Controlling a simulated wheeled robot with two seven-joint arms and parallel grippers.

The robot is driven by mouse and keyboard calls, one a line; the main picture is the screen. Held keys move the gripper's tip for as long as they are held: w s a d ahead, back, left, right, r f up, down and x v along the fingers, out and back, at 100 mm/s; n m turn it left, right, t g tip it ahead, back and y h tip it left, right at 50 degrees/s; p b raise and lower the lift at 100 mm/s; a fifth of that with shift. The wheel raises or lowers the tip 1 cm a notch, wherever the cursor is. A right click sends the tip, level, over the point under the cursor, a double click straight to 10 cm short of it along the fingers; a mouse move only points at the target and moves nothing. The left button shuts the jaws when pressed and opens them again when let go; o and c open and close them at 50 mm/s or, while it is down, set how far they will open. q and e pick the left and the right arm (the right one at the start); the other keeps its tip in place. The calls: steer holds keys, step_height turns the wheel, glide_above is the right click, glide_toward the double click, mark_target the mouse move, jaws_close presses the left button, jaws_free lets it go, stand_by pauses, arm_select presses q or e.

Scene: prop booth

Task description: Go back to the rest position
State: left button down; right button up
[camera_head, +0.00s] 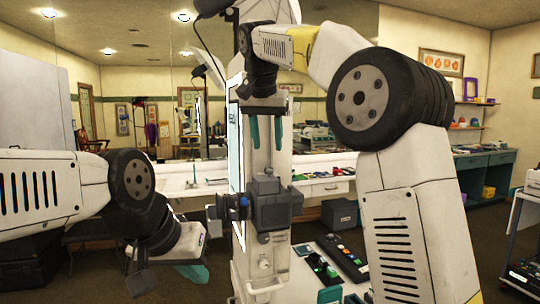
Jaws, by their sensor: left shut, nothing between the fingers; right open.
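My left arm comes in from the left, and its gripper (193,272) hangs low at the lower left, with teal fingertips together and nothing seen between them. My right arm rises from the lower right, bends over at the top and points down. My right gripper (266,132) is open, its two teal fingers apart in front of the upper part of a white upright machine (268,245). I cannot tell whether the fingers touch the machine. No object is seen in either gripper.
The white machine has a grey block (275,205) at mid-height and stands close ahead. Dark trays (343,257) with small parts lie right of its base, partly behind my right arm. A white counter (325,187) runs behind. A cart (525,230) stands at the right edge.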

steer(key=s+d+f+n+y, duration=0.1)
steer(key=s+d+f, duration=0.1)
steer(key=s+d, duration=0.45)
steer(key=s+d+f+n+t+y, duration=0.1)
steer(key=s+d+f, duration=0.4)
steer(key=s+f, duration=0.4)
steer(key=s+d+f+n, duration=0.1)
steer(key=s+d+f, duration=0.4)
steer(key=s+f, duration=0.4)
steer(key=shift+s+d+f+t+y, duration=0.2)
steer(key=shift+s+t+y, duration=0.2)
steer(key=shift+s, duration=0.5)
